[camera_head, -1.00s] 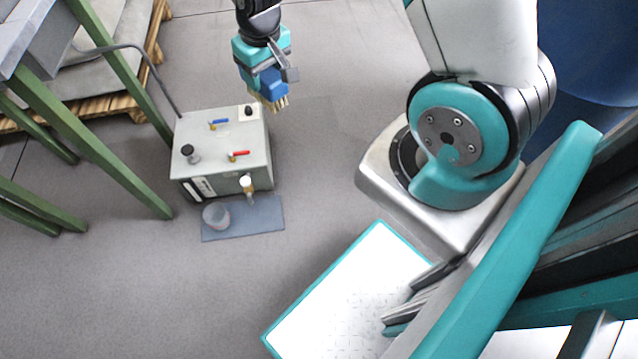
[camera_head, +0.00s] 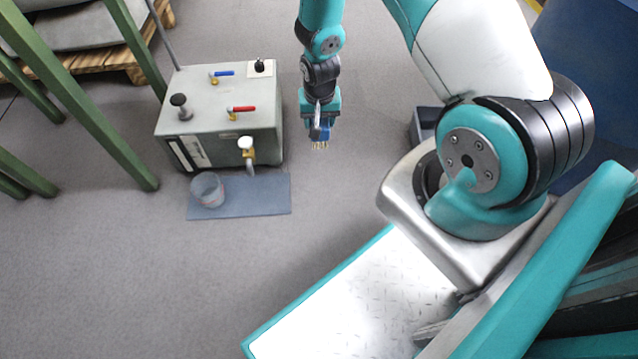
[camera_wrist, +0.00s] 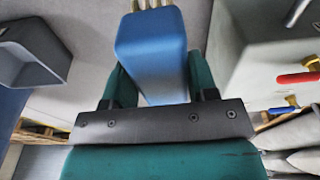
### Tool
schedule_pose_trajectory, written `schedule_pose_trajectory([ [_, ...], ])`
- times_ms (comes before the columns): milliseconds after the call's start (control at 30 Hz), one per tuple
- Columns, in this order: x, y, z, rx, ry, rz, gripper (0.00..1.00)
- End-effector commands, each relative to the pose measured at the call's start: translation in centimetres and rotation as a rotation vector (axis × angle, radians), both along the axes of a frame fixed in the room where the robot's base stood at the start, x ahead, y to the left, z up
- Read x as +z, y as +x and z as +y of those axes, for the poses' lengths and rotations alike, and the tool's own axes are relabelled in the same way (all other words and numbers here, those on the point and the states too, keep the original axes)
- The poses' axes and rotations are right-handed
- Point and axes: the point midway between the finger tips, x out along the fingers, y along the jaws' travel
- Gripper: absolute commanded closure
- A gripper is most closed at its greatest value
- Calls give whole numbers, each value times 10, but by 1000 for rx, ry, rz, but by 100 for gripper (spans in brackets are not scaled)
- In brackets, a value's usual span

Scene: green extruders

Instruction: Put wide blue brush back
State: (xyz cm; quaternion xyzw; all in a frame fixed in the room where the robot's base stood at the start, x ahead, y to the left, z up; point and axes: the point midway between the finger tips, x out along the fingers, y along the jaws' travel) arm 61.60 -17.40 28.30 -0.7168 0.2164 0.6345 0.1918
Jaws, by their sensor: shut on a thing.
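The wide blue brush (camera_head: 319,133) hangs below my gripper (camera_head: 320,117) in the head view, its pale bristles pointing down. In the wrist view the blue brush body (camera_wrist: 152,50) sits between the two green fingers of my gripper (camera_wrist: 150,75), with the bristles at the top edge. My gripper is shut on it and holds it above the grey floor, to the right of the grey box. The brush's handle end is hidden by the gripper.
A grey box (camera_head: 222,110) with blue and red valve levers stands left of my gripper. A cup (camera_head: 208,190) stands on a blue-grey mat (camera_head: 255,195) before it.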

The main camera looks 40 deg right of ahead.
Motion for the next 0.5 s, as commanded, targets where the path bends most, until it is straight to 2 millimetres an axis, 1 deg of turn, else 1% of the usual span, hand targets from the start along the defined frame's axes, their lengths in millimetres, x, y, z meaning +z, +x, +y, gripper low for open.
schedule_pose_trajectory([
  [33, -10, 0, -1, -6, 0, 0, 66],
  [167, -37, -1, -1, -10, 0, 2, 66],
  [300, -78, -1, -1, -9, 0, 2, 66],
  [500, -132, -1, -1, -8, 1, 1, 66],
])
